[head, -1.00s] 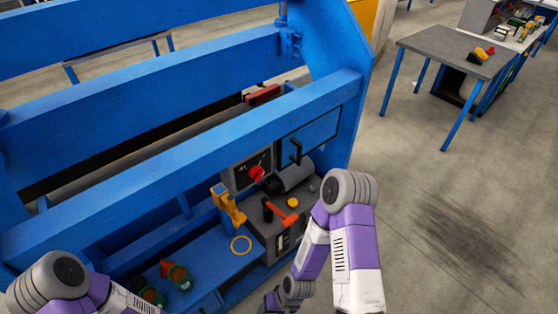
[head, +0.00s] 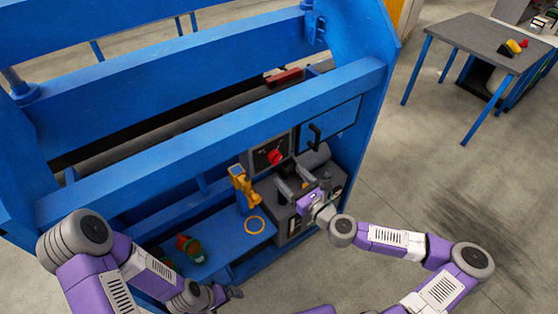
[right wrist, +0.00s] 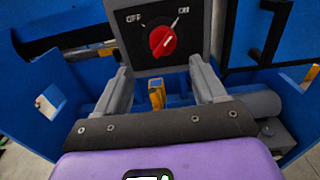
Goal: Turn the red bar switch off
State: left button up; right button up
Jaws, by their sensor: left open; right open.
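The red switch (right wrist: 163,41) is a round knob with a raised bar on a dark plate marked OFF at left and ON at right. Its bar leans up and right, toward ON. In the head view the switch (head: 275,156) sits on a grey box inside the blue machine. My right gripper (head: 290,173) is open and empty just in front of and below the switch; in the right wrist view its two fingers (right wrist: 160,72) stand apart below the knob, not visibly touching it. My left gripper (head: 230,293) is open at the bottom of the head view, away from the switch.
A blue beam (head: 210,145) crosses above the switch. A yellow tool (head: 243,184) and yellow ring (head: 254,225) are to its left, a black-handled panel (head: 330,124) to its right. A red block (head: 284,76) lies higher up.

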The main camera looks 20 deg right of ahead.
aim_at(278, 161)
jog(key=x, duration=0.5)
jog(key=b+x, duration=0.1)
jog(key=x, duration=0.1)
jog(key=shift+w+d+r, duration=0.15)
jog(key=shift+w+r, duration=0.1)
jog(key=shift+w, duration=0.1)
jog(key=c, duration=1)
jog(key=shift+c, duration=0.2)
